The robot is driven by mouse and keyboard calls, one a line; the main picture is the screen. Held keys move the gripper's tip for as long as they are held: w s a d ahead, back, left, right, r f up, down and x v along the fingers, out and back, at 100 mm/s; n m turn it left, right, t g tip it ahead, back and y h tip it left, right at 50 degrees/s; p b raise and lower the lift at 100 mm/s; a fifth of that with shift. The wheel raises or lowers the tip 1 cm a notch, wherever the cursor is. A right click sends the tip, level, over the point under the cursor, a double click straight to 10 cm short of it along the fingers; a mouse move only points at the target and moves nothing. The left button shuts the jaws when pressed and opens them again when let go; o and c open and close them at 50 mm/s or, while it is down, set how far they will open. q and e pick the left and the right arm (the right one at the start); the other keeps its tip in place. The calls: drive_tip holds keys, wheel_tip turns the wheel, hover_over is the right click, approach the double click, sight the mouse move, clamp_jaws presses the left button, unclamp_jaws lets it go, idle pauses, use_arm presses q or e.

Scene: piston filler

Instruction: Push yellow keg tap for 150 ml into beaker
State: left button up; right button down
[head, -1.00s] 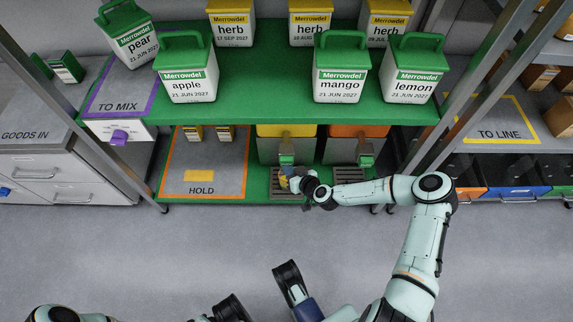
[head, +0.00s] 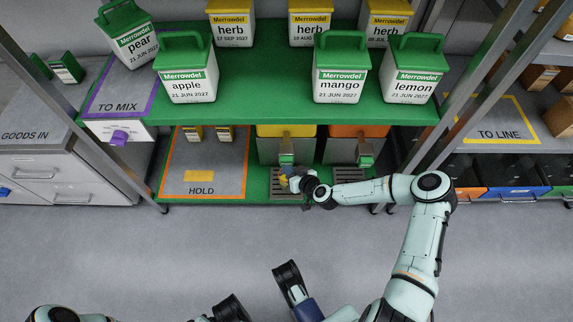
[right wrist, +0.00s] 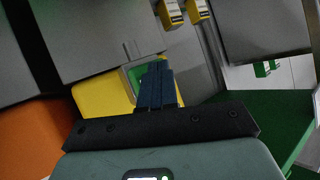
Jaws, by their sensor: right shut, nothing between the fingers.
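The yellow keg (head: 286,131) stands under the green shelf, with its green-topped tap (head: 286,159) on the front. My right gripper (head: 292,183) is just below and right of this tap; its fingers are shut and empty. In the right wrist view the shut dark fingers (right wrist: 158,84) overlap the green tap (right wrist: 133,78) in front of the yellow keg (right wrist: 98,97); I cannot tell whether they touch it. A small yellowish shape beside the gripper over the drip grate may be the beaker; its level is unreadable. My left gripper does not clearly show.
An orange keg (head: 358,131) with its own green tap (head: 365,157) stands to the right. The HOLD mat (head: 216,165) lies to the left. The green shelf (head: 262,100) with labelled containers overhangs the kegs. Shelf posts (head: 435,110) flank the bay.

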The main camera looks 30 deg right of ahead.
drive_tip(key=shift+s+a+p, duration=0.4)
drive_tip(key=shift+s+p, duration=0.05)
drive_tip(key=shift+s, duration=0.3)
drive_tip(key=shift+s+a, duration=0.1)
drive_tip(key=shift+s+a+p, duration=0.4)
drive_tip(key=shift+s, duration=0.3)
drive_tip(key=shift+s+a+p, duration=0.35)
drive_tip(key=shift+s+a, duration=0.1)
drive_tip(key=shift+s, duration=0.2)
drive_tip(key=shift+s+a+p, duration=0.4)
drive_tip(key=shift+s, duration=0.3)
